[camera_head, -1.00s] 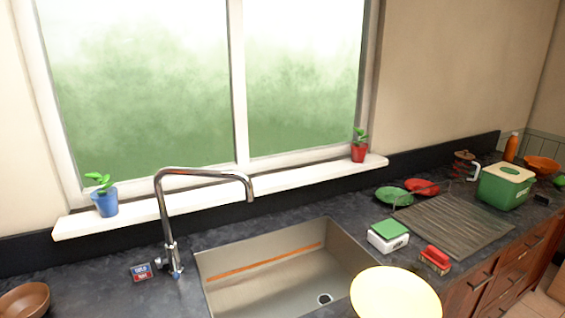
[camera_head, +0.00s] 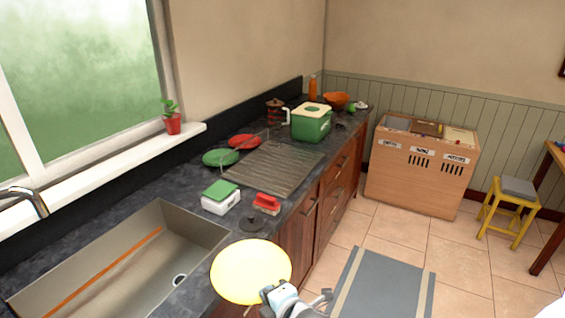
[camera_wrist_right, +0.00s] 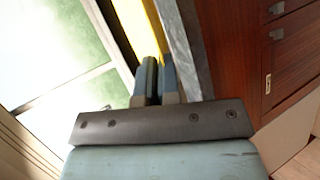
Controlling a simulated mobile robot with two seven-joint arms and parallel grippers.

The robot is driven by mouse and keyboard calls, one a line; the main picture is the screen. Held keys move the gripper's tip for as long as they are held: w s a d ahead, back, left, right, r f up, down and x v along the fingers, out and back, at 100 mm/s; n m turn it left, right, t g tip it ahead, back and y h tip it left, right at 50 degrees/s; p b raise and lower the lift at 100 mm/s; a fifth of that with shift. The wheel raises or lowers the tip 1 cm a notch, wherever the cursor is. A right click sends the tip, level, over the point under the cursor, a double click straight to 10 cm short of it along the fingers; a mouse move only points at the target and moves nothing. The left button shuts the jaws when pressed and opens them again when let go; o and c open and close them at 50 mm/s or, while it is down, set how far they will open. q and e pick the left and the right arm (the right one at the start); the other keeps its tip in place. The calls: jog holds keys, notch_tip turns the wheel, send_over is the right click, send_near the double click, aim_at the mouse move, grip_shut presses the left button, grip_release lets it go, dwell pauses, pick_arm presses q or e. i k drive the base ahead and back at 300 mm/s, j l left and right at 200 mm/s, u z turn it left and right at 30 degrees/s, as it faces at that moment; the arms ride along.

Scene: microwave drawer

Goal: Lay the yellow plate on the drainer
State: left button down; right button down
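The yellow plate (camera_head: 250,271) is in front of the sink's right end in the head view, near the counter's front edge. My right gripper (camera_head: 268,293) is at its near right rim. In the right wrist view the fingers (camera_wrist_right: 155,75) are close together on the plate's edge (camera_wrist_right: 138,30). The drainer is a ribbed grey board (camera_head: 275,166) on the counter beyond the sink. A green plate (camera_head: 220,157) and a red plate (camera_head: 244,141) are by a wire rack at its back left. My left gripper is out of view.
A white box with a green lid (camera_head: 220,197), a red-handled brush (camera_head: 266,203) and a dark sink plug (camera_head: 252,221) lie between sink (camera_head: 205,230) and drainer. A green bin (camera_head: 311,124) stands beyond the drainer. The ribbed board's top looks clear.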

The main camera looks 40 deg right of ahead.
aim_at(277, 164)
jog(key=i+l, duration=0.1)
jog(key=l, duration=0.25)
jog(key=i+l+z, duration=0.1)
jog(key=l, duration=0.3)
jog(key=i+l, duration=0.1)
jog(key=l, duration=0.25)
jog(key=i+l, duration=0.1)
jog(key=l, duration=0.3)
jog(key=i+l+z, duration=0.1)
jog(key=l, duration=0.25)
